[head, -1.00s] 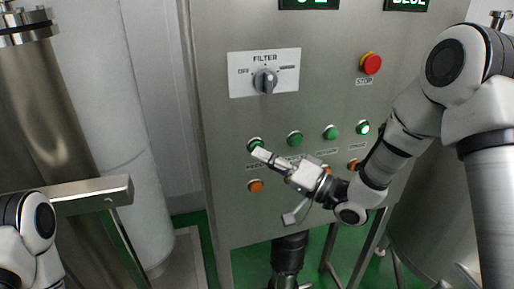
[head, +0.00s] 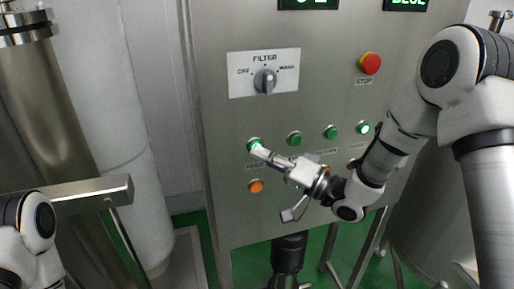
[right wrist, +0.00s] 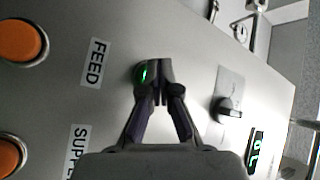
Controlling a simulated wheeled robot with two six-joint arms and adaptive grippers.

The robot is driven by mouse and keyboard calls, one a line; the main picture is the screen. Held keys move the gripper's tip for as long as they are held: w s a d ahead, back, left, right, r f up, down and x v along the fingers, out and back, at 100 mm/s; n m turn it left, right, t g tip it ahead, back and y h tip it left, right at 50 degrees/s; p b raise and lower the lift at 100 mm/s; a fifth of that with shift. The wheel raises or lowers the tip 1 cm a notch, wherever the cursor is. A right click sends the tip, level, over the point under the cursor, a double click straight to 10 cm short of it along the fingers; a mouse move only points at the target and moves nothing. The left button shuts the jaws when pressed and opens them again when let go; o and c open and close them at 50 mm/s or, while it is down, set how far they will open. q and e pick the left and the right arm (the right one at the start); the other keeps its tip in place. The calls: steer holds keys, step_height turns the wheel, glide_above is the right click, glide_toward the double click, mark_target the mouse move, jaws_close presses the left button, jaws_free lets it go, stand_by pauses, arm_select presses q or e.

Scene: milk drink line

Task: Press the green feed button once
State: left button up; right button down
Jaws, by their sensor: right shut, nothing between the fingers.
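The green feed button (head: 254,144) is at the left end of the row of green buttons on the steel panel, and it glows green. It also shows in the right wrist view (right wrist: 141,75), partly hidden behind the fingertips, near the FEED label (right wrist: 96,63). My right gripper (head: 258,151) is shut and empty, its fingertips at the button's lower edge in the head view. In the right wrist view the shut fingertips (right wrist: 154,76) overlap the button and appear to touch it. My left gripper is out of view.
More green buttons (head: 294,138) continue rightward; the rightmost one (head: 363,128) is lit. An orange button (head: 256,186) sits below the feed button. The filter knob (head: 265,81) and red stop button (head: 370,63) are higher up. A steel handle bar (head: 90,194) is at left.

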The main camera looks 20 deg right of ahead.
stand_by(0.3)
steer(key=shift+s, duration=0.85)
steer(key=shift+s+d, duration=0.1)
steer(key=shift+s, duration=2.35)
